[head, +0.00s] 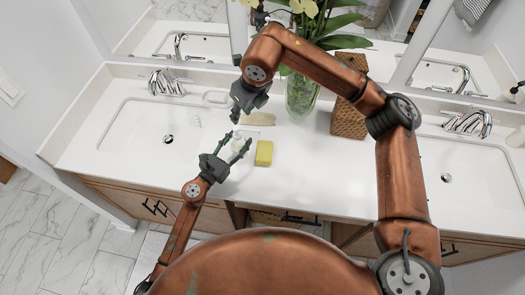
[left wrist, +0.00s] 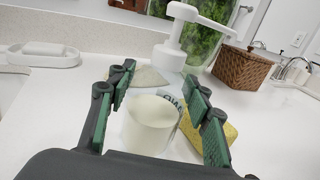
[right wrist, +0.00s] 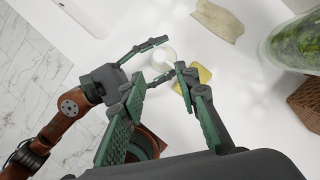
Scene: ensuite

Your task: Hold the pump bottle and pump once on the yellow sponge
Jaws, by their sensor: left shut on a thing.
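The pump bottle (head: 237,143), clear with cream liquid and a white pump head, stands upright on the counter. It also shows in the left wrist view (left wrist: 172,62), its spout pointing right. My left gripper (head: 231,147) is shut on its body, one finger on each side. The yellow sponge (head: 264,153) lies on the counter just right of the bottle; it is partly hidden behind a finger in the left wrist view (left wrist: 230,133). My right gripper (head: 243,108) points down near the pump head, its fingers apart and empty in the right wrist view (right wrist: 160,75).
A woven box (head: 348,120) and a glass vase (head: 300,98) with plants stand right of my right gripper. A soap dish (head: 215,98) and a beige cloth-like item (head: 258,119) lie behind the bottle. Sinks are at both sides. The counter right of the sponge is clear.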

